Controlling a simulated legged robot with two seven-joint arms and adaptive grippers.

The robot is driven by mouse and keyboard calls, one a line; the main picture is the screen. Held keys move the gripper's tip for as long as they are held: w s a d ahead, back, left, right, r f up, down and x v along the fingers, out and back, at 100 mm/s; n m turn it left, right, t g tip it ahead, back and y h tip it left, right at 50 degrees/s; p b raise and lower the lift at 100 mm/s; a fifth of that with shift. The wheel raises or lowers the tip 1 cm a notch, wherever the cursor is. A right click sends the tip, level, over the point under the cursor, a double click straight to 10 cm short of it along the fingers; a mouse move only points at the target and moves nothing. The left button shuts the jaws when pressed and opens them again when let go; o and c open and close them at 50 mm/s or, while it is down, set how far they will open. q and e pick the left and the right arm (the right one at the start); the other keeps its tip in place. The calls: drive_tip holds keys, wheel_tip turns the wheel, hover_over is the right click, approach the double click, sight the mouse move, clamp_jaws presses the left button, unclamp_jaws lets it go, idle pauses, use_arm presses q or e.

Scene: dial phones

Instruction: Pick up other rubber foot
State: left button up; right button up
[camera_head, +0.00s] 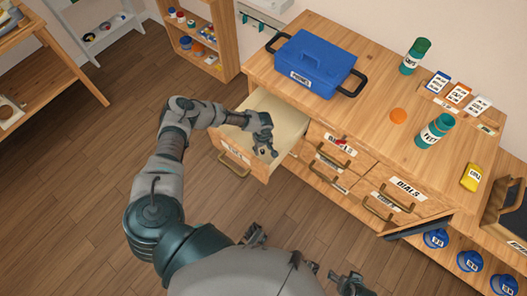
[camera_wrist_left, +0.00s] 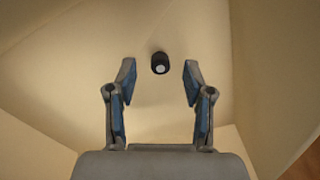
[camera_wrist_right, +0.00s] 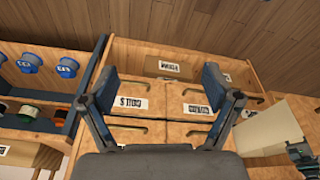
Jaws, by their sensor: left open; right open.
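A small black rubber foot (camera_wrist_left: 160,63) with a pale end lies on the drawer floor in the left wrist view. The open drawer (camera_head: 287,131) is pulled out at the left of the wooden workbench. My left gripper (camera_head: 268,150) reaches down into this drawer. In the left wrist view its two fingers (camera_wrist_left: 158,75) are spread and empty, with the rubber foot centred just beyond the gap between their tips. My right gripper (camera_wrist_right: 156,82) is open and empty, facing the drawer fronts of the bench. In the head view the rubber foot is hard to make out.
A blue toolbox (camera_head: 312,65) stands on the bench behind the open drawer. Green bottles (camera_head: 436,131), an orange disc (camera_head: 398,115) and a yellow item (camera_head: 471,177) are on the bench top. Blue spools (camera_head: 435,238) sit on a lower shelf at right. The drawer walls surround my left gripper.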

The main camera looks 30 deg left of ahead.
use_arm(q)
drive_tip(key=shift+f, duration=0.95)
drive_tip(key=shift+a, duration=0.1)
use_arm(e)
drive_tip(key=shift+w+a+t, duration=0.25)
drive_tip(key=shift+w+t, duration=0.1)
drive_tip(key=shift+w, duration=0.3)
drive_tip(key=shift+w+a+t, duration=0.25)
drive_tip(key=shift+w+t, duration=0.1)
drive_tip(key=shift+w, duration=0.25)
use_arm(q)
drive_tip(key=c, duration=0.8)
drive_tip(key=shift+c, duration=0.2)
use_arm(e)
drive_tip(key=shift+w, duration=0.1)
drive_tip(key=shift+d, duration=0.1)
use_arm(q)
drive_tip(key=shift+r, duration=0.2)
